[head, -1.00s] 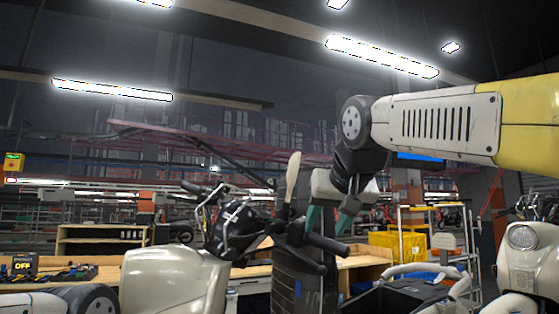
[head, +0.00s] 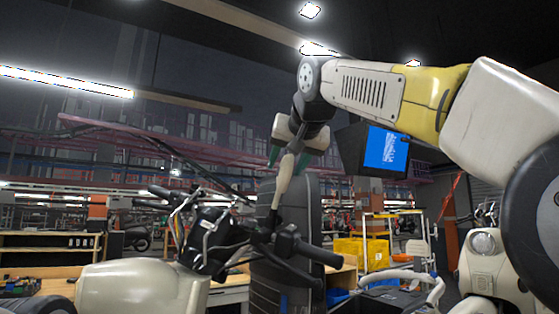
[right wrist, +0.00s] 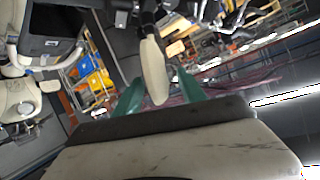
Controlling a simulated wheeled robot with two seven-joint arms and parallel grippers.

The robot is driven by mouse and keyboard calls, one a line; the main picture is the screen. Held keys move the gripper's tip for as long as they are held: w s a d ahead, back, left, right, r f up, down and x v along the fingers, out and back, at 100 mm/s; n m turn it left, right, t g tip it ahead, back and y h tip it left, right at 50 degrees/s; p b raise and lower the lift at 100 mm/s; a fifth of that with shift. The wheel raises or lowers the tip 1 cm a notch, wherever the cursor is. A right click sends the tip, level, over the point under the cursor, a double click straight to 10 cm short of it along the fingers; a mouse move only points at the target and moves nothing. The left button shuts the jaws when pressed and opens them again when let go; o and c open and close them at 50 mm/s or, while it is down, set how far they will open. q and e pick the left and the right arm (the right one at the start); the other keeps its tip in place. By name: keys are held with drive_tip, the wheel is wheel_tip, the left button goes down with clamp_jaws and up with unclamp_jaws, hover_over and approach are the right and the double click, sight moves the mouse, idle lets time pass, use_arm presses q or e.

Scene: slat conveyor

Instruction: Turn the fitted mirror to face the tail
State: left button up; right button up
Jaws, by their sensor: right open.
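The fitted mirror (head: 286,174) is a slim cream oval, seen nearly edge-on, standing on a dark stem above the scooter's handlebar (head: 300,250). My right gripper (head: 288,158) is open above it, its green fingers pointing down on either side of the mirror's upper end. In the right wrist view the mirror (right wrist: 154,70) lies between the two green fingers of the right gripper (right wrist: 160,92), with visible gaps on both sides. Whether either finger touches it I cannot tell for sure. My left gripper is out of view.
The scooter's cream body (head: 140,290) fills the lower left, with bare wiring by the handlebar. A dark seat-like panel (head: 310,205) stands behind the mirror. A blue screen (head: 385,149) hangs right of my gripper. Another scooter (head: 482,244) and yellow bins (head: 375,253) are at right.

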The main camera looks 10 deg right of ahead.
sight(279, 193)
drive_tip(key=x, duration=0.5)
clamp_jaws()
drive_tip(key=shift+d+f+n+y, duration=0.1)
drive_tip(key=shift+d+n+y, duration=0.15)
drive_tip(key=shift+n+y, duration=0.8)
drive_tip(key=shift+d+f+n+g+y, duration=0.1)
drive_tip(key=shift+n+g+y, duration=0.05)
drive_tip(key=shift+n+y, duration=0.4)
drive_tip(key=shift+d+n+g+y, duration=0.15)
drive_tip(key=shift+n+y, duration=0.15)
drive_tip(key=shift+n, duration=0.3)
